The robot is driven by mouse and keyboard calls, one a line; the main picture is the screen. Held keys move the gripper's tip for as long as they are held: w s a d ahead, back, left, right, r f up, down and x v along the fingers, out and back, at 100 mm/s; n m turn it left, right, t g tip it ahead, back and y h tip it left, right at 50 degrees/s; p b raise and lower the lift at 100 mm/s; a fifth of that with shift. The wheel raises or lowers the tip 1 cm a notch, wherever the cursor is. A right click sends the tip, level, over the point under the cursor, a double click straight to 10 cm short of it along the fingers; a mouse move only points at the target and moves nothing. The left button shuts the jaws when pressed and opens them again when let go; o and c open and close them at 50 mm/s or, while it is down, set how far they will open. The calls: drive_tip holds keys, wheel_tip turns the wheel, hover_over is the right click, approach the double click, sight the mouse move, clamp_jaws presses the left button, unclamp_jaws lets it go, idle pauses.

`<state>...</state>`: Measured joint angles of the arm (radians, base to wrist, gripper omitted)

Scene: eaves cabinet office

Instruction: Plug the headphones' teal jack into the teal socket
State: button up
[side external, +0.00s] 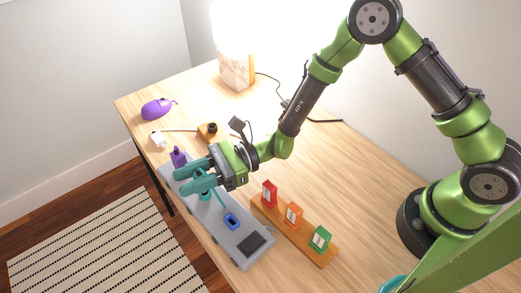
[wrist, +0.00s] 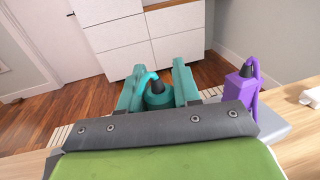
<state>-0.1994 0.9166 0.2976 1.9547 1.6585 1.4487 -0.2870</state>
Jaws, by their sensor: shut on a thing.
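My gripper (side external: 192,179) has teal fingers and is shut on the teal jack (wrist: 158,99), over the grey panel (side external: 212,220). In the wrist view the jack stands between the two fingers (wrist: 158,88), with a black collar and a teal cord bending off its top. In the side view the fingers largely cover the jack, and a teal cord hangs beside them. The teal socket is not visible; the gripper and jack hide that part of the panel. I cannot tell whether the jack touches the panel.
A purple plug (side external: 178,156) stands on the panel's far end, close beside the gripper, and shows in the wrist view (wrist: 240,88). A blue socket (side external: 231,221) is on the nearer part. A wooden rail (side external: 305,245) with red, orange and green tags lies right. A purple mouse (side external: 157,109) lies behind.

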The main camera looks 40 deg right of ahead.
drive_tip(key=shift+f, duration=0.8)
drive_tip(key=o, duration=1.1)
drive_tip(key=s+d, duration=0.1)
drive_tip(key=d, duration=0.4)
drive_tip(key=s+d, duration=0.1)
drive_tip(key=d, duration=0.5)
drive_tip(key=s+d, duration=0.1)
drive_tip(key=d, duration=0.4)
drive_tip(key=shift+d, duration=0.3)
drive_tip(key=shift+r, duration=0.1)
